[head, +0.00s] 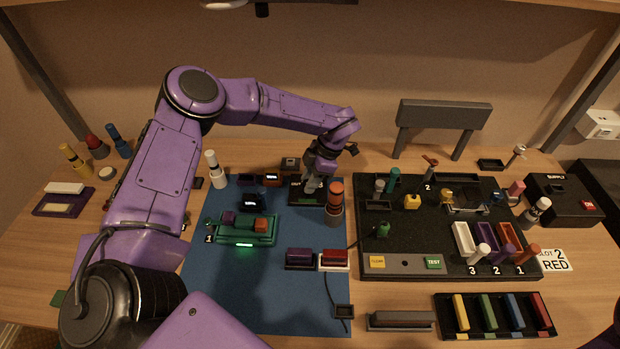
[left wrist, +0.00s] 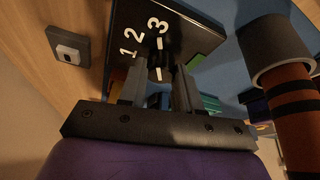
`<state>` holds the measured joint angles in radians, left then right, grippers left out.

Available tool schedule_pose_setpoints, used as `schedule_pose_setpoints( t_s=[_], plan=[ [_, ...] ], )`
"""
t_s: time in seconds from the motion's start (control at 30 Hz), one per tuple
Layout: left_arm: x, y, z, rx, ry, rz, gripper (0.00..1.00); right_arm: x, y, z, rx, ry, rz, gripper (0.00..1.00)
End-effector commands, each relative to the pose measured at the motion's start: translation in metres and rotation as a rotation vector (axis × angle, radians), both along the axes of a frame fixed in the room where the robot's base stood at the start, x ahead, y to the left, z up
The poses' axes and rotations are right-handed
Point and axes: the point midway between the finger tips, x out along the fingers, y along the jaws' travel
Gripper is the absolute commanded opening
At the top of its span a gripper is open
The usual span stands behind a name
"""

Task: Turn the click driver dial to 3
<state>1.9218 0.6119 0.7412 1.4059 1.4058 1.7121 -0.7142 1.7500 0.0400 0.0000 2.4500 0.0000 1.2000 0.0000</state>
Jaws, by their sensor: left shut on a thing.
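The black click driver panel (head: 299,198) stands on the back right part of the blue mat. In the left wrist view the panel (left wrist: 195,30) carries the white numerals 1, 2 and 3. The dark dial (left wrist: 158,60) sits below the numerals, and its white mark points at the 3. My left gripper (head: 312,184) reaches down onto the panel. In the left wrist view its fingers (left wrist: 158,88) are on both sides of the dial, shut on it. The gripper hides most of the dial in the head view. My right gripper is not in view.
An orange and black cylinder (head: 335,203) stands close to the right of the panel; it also shows in the left wrist view (left wrist: 292,105). A small grey box (head: 290,164) is behind the panel. A black board (head: 405,255) with several parts lies to the right.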

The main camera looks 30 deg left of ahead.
Motion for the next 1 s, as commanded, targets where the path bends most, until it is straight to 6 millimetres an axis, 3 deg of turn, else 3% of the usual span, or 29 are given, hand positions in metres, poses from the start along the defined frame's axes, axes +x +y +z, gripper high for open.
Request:
schedule_pose_setpoints(
  t_s=[0.37, 0.4, 0.47, 0.77, 0.87, 1.0],
  plan=[
    [0.001, -0.001, 0.001, -0.002, -0.004, -0.007, 0.02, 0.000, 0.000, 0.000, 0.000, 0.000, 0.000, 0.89],
    [0.001, -0.001, 0.001, -0.002, -0.004, -0.007, 0.43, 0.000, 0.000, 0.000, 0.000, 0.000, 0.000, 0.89],
    [0.001, -0.001, 0.001, -0.001, -0.003, -0.007, 0.58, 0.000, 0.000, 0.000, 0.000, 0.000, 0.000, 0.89],
    [0.001, -0.001, 0.002, -0.001, -0.002, -0.005, 0.58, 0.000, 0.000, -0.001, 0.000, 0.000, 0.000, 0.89],
    [0.005, -0.004, 0.011, 0.000, -0.004, -0.006, 0.58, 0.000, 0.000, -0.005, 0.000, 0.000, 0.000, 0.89],
    [0.015, -0.013, 0.041, 0.001, -0.008, -0.007, 0.58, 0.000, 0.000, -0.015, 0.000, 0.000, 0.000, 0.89]
  ],
)
